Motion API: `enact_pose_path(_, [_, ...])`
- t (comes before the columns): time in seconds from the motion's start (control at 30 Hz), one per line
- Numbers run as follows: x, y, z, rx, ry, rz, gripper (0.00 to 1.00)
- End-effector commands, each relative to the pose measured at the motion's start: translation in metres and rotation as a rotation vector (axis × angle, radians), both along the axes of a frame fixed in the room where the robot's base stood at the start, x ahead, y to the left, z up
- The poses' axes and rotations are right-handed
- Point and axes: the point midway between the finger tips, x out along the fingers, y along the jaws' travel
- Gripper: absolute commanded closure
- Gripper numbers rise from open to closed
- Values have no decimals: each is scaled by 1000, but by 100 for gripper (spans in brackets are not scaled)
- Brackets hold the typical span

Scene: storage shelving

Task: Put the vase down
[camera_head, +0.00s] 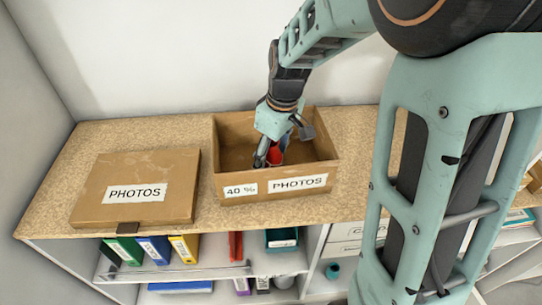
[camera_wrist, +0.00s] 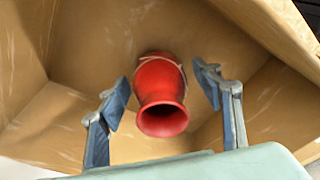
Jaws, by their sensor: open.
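A red vase (camera_wrist: 160,82) with a light string around its neck is inside an open cardboard box (camera_head: 232,191) labelled PHOTOS and 40 %. In the wrist view its mouth faces the camera. In the head view only a small red part of the vase (camera_head: 275,155) shows, partly hidden by my gripper (camera_head: 277,150). My gripper reaches down into the box with its fingers open. In the wrist view my gripper (camera_wrist: 168,95) has one finger on each side of the vase, with a gap visible on both sides.
The box stands on a speckled shelf top (camera_head: 345,209). A closed PHOTOS box lid or flat box (camera_head: 120,212) lies to its left. The box walls surround my gripper closely. Binders (camera_head: 155,249) stand on the shelf below.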

Motion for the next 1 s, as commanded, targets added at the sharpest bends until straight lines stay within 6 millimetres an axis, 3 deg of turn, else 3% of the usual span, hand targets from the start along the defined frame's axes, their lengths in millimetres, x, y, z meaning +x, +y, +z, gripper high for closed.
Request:
enact_pose_path(0.3, [-5, -8, 69, 1, -7, -1, 40])
enact_pose_path(0.5, [-9, -12, 101, 0, -5, -2, 40])
enact_pose_path(0.7, [-10, -13, 114, 0, -3, 0, 40])
enact_pose_path(1.0, [-10, -13, 114, 0, -3, -1, 40])
